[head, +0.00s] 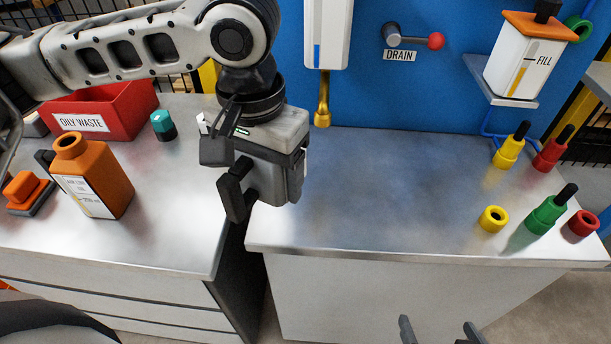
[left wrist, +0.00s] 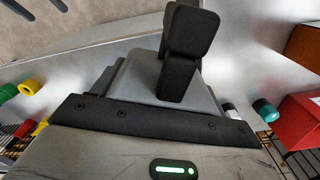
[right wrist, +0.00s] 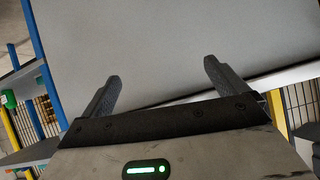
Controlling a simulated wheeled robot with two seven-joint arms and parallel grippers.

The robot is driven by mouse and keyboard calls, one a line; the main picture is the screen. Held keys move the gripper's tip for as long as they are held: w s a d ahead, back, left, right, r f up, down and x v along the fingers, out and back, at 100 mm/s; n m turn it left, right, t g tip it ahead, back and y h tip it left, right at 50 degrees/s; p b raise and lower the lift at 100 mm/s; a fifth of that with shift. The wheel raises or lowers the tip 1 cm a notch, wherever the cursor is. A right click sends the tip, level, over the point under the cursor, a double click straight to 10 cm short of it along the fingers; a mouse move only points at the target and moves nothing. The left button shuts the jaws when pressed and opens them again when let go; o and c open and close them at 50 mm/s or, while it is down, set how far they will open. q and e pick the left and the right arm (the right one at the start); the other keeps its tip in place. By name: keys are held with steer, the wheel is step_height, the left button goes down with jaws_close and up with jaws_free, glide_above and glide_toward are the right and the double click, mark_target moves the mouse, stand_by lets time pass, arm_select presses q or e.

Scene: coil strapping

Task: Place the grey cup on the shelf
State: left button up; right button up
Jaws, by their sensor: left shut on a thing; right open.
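The grey cup (head: 271,178) is a boxy grey vessel with a thick black handle on its left side in the head view. My left gripper (head: 262,150) is shut on it from above. The cup hangs over the gap between the two counters. In the left wrist view the cup (left wrist: 145,75) sits between the fingers, its black handle (left wrist: 188,48) facing the camera; its inside is hidden. A small grey shelf (head: 483,87) on the blue panel carries a white FILL container (head: 520,65). My right gripper (head: 440,332) is open and empty at the bottom edge.
The right counter (head: 370,195) is clear in its middle; yellow, green and red fittings (head: 545,212) stand at its right. The left counter holds an orange bottle (head: 92,175), a teal-capped jar (head: 163,125) and a red OILY WASTE bin (head: 105,108). A brass spout (head: 322,100) hangs right of the left arm.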

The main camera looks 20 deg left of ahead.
arm_select(q)
steer(key=shift+s+d+r, duration=0.15)
steer(key=shift+s+r, duration=0.05)
steer(key=shift+s, duration=0.05)
steer(key=w+d+f, duration=0.2)
steer(key=w+f, duration=0.1)
steer(key=w, duration=0.4)
steer(key=b, duration=0.1)
glide_above(317, 189)
steer(key=f, duration=0.6)
steer(key=shift+s+a, duration=0.1)
steer(key=shift+s, duration=0.15)
steer(key=f, duration=0.3)
steer(key=shift+w+f+b, duration=0.25)
steer(key=shift+w+b, duration=0.05)
steer(key=shift+b, duration=0.1)
steer(key=shift+f, duration=0.1)
arm_select(e)
steer(key=shift+s+a+f, duration=0.1)
steer(key=shift+s+f, duration=0.05)
steer(key=shift+f, duration=0.05)
steer(key=shift+r, duration=0.1)
